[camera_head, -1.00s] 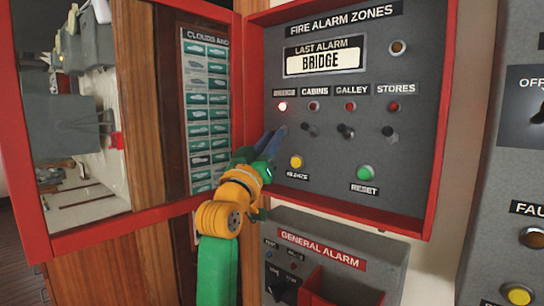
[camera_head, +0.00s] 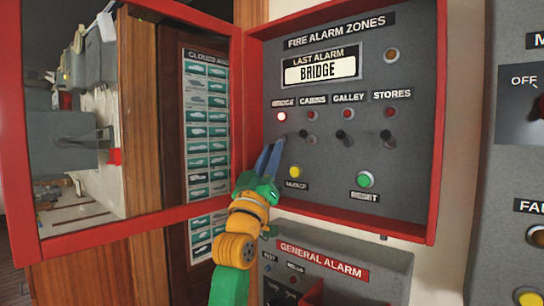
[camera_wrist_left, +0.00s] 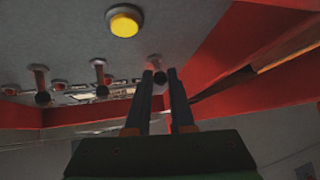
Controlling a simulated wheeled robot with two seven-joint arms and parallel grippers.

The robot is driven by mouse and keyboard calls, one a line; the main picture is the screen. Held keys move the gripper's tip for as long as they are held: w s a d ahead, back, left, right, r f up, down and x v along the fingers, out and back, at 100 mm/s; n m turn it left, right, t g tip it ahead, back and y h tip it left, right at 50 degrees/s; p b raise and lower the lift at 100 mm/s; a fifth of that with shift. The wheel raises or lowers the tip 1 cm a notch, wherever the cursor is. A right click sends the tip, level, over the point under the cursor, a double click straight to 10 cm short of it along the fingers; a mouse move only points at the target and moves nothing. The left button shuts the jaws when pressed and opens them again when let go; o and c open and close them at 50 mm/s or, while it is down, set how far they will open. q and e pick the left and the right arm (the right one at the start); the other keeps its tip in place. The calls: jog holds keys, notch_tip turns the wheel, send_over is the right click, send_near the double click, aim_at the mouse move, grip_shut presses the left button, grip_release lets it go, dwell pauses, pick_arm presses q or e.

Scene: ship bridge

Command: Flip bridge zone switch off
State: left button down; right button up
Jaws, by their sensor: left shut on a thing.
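The bridge zone switch (camera_head: 281,144) is a small toggle under the BRIDGE label and its lit red lamp (camera_head: 281,117) on the grey fire alarm panel. My left gripper (camera_head: 271,152) reaches up from below, its two dark fingers at this switch. In the left wrist view, the switch (camera_wrist_left: 157,70) shows between the fingertips of the left gripper (camera_wrist_left: 160,74), which are shut on it. The fingers partly cover the lever, and I cannot tell which way it is tilted. My right gripper is in neither view.
The cabins switch (camera_head: 312,132), galley switch (camera_head: 344,137) and stores switch (camera_head: 388,138) stand to the right. A yellow button (camera_head: 295,172) sits close to my fingers; a green reset button (camera_head: 365,179) is farther right. The red box rim surrounds the panel, with its door (camera_head: 140,230) open left.

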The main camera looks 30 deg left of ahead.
pick_arm(q)
jog(key=c, duration=1)
grip_release()
jog(key=shift+o, duration=1.2)
jog(key=shift+s+r, duration=0.1)
jog(key=shift+s, duration=0.2)
jog(key=b+v, duration=0.4)
jog(key=v, duration=0.3)
